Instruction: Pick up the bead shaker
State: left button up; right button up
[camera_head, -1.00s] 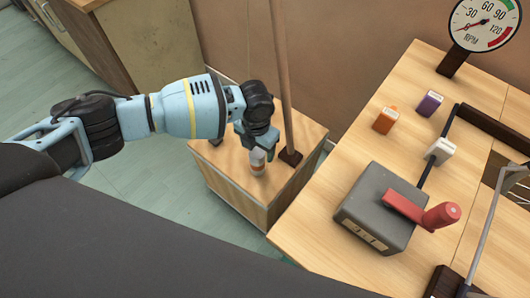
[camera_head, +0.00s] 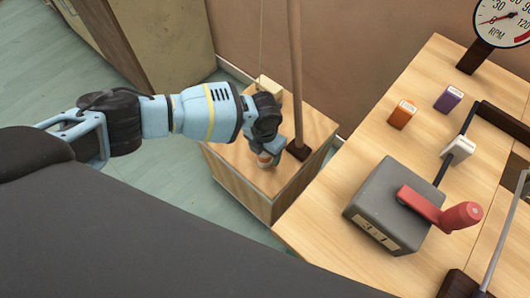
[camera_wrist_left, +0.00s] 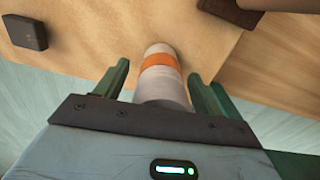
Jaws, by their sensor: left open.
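The bead shaker appears to be the pale cylinder with an orange band (camera_head: 265,160), standing on the small wooden cabinet (camera_head: 231,160). In the left wrist view the shaker (camera_wrist_left: 161,72) lies between the two green fingers, with its near end hidden by my gripper body. My left gripper (camera_head: 270,153) points down over it and is open, one finger on each side. Small gaps show between fingers and shaker in the wrist view. My right gripper is not in view.
A wooden post (camera_head: 296,75) on a dark foot (camera_head: 298,150) rises close beside my gripper. A pale block (camera_head: 268,87) is behind it on the cabinet. At right, a table (camera_head: 350,130) holds a grey box with a red crank (camera_head: 385,205) and several small blocks.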

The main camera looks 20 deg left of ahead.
pick_arm(q)
jog(key=shift+f, duration=0.25)
jog(key=c, duration=1.1)
jog(key=shift+r, duration=0.2)
jog(key=shift+r, duration=0.55)
notch_tip(320, 180, up, 2)
jog(key=shift+r+p, duration=0.15)
jog(key=shift+p, duration=0.4)
jog(key=shift+s+d+r+p, duration=0.25)
jog(key=shift+s+d+p, duration=0.3)
jog(key=shift+s+d, duration=1.25)
jog(key=shift+s+d+r+p, duration=0.2)
jog(key=shift+s+d+p, duration=0.3)
jog(key=shift+s, duration=2.55)
jog(key=shift+s+d+r+p, duration=0.25)
jog(key=shift+s+d+p, duration=0.6)
jog(key=shift+s, duration=1.55)
